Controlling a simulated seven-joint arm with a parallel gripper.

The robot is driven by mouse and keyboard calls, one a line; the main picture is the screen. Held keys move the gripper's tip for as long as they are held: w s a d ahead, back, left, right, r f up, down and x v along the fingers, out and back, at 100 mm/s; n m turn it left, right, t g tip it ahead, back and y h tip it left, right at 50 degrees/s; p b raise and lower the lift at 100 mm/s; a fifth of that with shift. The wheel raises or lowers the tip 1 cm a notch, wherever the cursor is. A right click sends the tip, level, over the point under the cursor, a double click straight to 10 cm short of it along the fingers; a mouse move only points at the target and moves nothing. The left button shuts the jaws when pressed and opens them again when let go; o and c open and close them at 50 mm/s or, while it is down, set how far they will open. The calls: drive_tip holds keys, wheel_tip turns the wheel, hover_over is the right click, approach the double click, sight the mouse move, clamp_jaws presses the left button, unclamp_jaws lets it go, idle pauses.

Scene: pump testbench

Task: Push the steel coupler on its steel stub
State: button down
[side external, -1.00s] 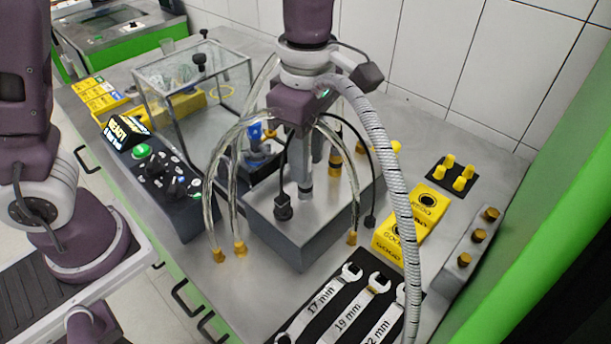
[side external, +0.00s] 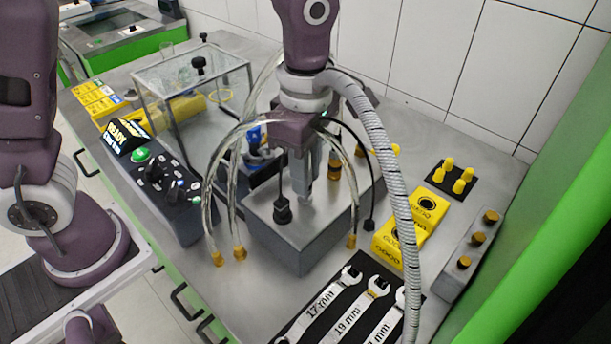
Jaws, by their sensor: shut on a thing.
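My gripper (side external: 305,188) points down over the grey metal block (side external: 300,250) in the middle of the bench. It is shut on a small grey piece that looks like the steel coupler; the fingers hide most of it. The fingertips are close to the block's top. The steel stub cannot be made out under the gripper, so I cannot tell whether coupler and stub touch. A brass-coloured fitting (side external: 335,168) stands on the block just behind and right of the fingers.
Clear hoses with brass ends (side external: 239,252) hang around the gripper, and a black plug (side external: 282,212) is left of it. A ribbed hose (side external: 395,200) arches down on the right. Yellow boxes (side external: 402,240), wrenches (side external: 345,320) and a control panel (side external: 165,185) surround the block.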

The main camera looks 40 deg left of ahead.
wheel_tip(320, 180, up, 8)
drive_tip(key=w+a+f+n, duration=0.1)
drive_tip(key=a+n, duration=0.1)
drive_tip(key=a, duration=0.2)
drive_tip(key=w+a+f+n, duration=0.1)
drive_tip(key=a+n, duration=0.1)
drive_tip(key=a, duration=0.3)
drive_tip(key=w+a+f+n, duration=0.1)
drive_tip(key=w+a+n, duration=0.1)
drive_tip(key=a, duration=0.2)
drive_tip(key=shift+a+f, duration=0.3)
drive_tip(key=shift+f, duration=2)
drive_tip(key=shift+f, duration=0.25)
drive_tip(key=shift+f, duration=0.65)
drive_tip(key=shift+f, duration=0.1)
drive_tip(key=shift+f, duration=0.25)
